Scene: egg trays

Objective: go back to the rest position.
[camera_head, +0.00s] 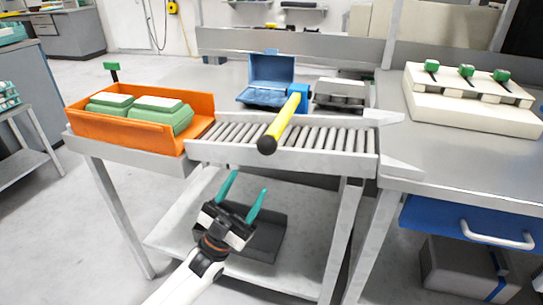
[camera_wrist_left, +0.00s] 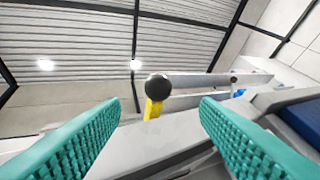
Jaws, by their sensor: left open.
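My left gripper (camera_head: 242,197) comes in from the bottom of the head view. Its two teal fingers are spread apart with nothing between them. It is in front of the roller conveyor, over the lower shelf in the picture. In the left wrist view the teal fingers (camera_wrist_left: 160,140) frame an empty gap, with the ceiling and a dark round knob behind. My right gripper is in neither view.
An orange crate (camera_head: 130,142) with green egg cartons (camera_head: 160,116) stands left of the roller conveyor (camera_head: 290,136). A yellow bar with a black knob (camera_head: 267,145) juts over the rollers. A blue open carton (camera_head: 270,75) and a grey carton (camera_head: 340,92) stand behind. A white rack (camera_head: 460,108) is right.

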